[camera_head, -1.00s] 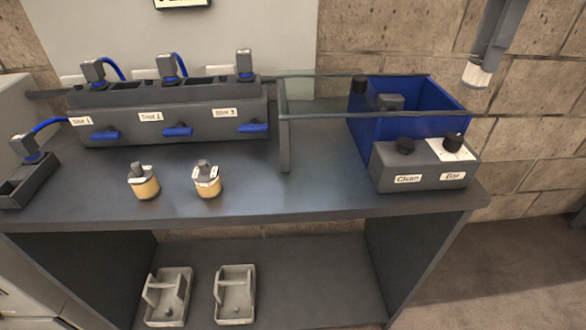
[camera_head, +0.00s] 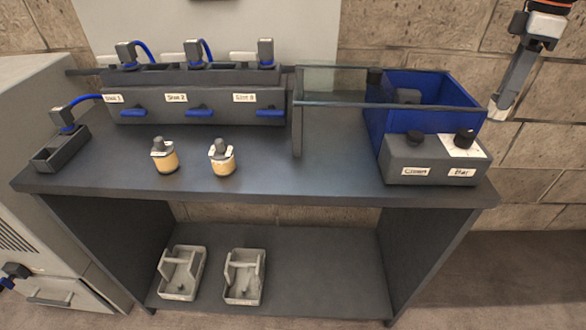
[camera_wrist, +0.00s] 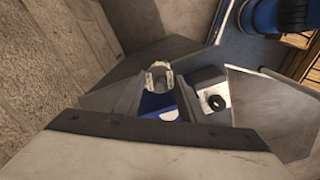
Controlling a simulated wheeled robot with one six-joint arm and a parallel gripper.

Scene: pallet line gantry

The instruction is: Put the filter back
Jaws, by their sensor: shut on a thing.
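My gripper (camera_head: 503,103) is at the end of my arm at the upper right of the head view, in front of the brick wall and beside the blue bin. It is shut on a small pale thing (camera_head: 497,114), too small to identify. In the wrist view the pale, two-pronged end (camera_wrist: 159,77) shows above a blue patch. Two yellow canisters with grey caps, a left one (camera_head: 165,156) and a right one (camera_head: 222,158), stand upright on the bench. Behind them is a grey slot block (camera_head: 215,107) with labels Slot 1, 2 and 3 and blue handles.
The blue bin (camera_head: 455,92) stands behind a grey control box (camera_head: 432,172) with two black knobs. A glass panel (camera_head: 335,82) stands left of the bin. Two grey trays (camera_head: 183,272) (camera_head: 245,277) sit on the lower shelf. The front middle bench is clear.

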